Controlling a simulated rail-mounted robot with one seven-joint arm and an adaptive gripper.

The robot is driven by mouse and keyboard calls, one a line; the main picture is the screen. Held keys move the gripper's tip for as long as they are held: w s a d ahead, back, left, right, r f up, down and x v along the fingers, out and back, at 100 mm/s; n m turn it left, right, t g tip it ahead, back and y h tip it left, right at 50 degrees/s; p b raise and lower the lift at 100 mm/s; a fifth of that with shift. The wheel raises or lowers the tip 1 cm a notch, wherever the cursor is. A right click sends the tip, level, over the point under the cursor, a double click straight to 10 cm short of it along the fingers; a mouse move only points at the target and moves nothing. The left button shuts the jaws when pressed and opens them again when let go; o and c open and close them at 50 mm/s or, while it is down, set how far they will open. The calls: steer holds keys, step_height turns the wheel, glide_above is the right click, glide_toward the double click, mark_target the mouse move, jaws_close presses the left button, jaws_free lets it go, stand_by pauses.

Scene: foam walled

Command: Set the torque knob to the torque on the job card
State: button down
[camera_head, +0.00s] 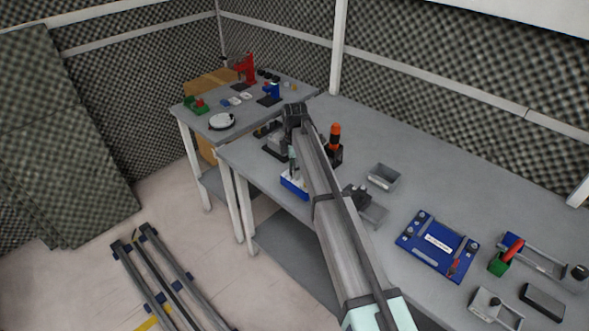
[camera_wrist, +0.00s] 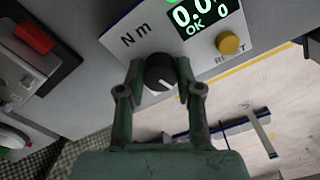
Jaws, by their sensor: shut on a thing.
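The torque knob (camera_wrist: 160,73) is black and round, with a pale pointer mark on its face. It sits on a light panel (camera_wrist: 122,37) marked "Nm". My gripper (camera_wrist: 158,90) is shut on the knob, with one finger on each side. In the head view my gripper (camera_head: 292,168) points down at a blue and white unit (camera_head: 294,185) near the table's front edge; the knob is hidden there. I cannot make out a job card in either view.
A yellow button (camera_wrist: 228,43) marked RESET is right of the knob. An orange-topped tool (camera_head: 334,136) and grey bin (camera_head: 383,177) stand nearby. A blue panel (camera_head: 438,246) lies farther right.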

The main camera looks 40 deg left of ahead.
steer(key=shift+f+n, duration=0.1)
steer(key=shift+n, duration=0.6)
steer(key=shift+s, duration=0.1)
steer(key=c, duration=0.8)
jaws_free()
steer(key=shift+o, duration=0.2)
step_height(320, 180, up, 12)
